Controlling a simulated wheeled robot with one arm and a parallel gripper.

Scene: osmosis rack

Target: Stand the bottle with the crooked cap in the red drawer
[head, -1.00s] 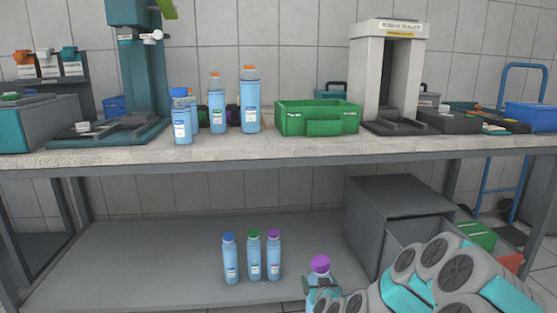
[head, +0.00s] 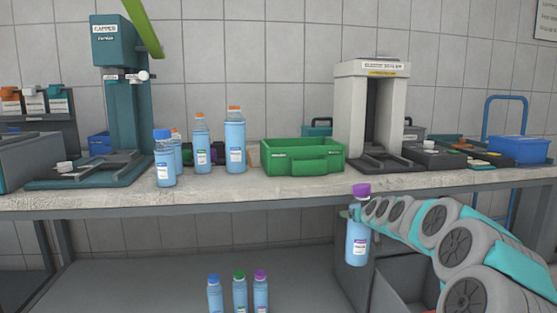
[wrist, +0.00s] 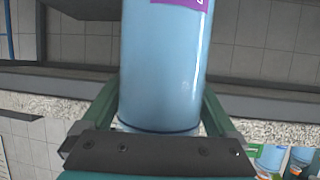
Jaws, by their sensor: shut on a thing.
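A blue bottle with a purple cap (head: 357,240) is held upright in my gripper (head: 350,212), in front of the bench edge at the right of the head view. The cap looks slightly tilted, but I cannot tell for sure. In the wrist view the bottle's blue body (wrist: 165,65) fills the space between the two teal fingers of my gripper (wrist: 162,95), with part of a purple label at the top. An open grey drawer (head: 408,290) shows under the bench, partly behind my arm.
Three bottles with blue (head: 214,295), green (head: 240,293) and purple (head: 261,292) caps stand on the lower shelf. Several bottles, a green bin (head: 302,157), a capper (head: 120,95) and a grey frame-like machine (head: 372,105) stand on the bench (head: 270,188). A blue bin (head: 517,149) is far right.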

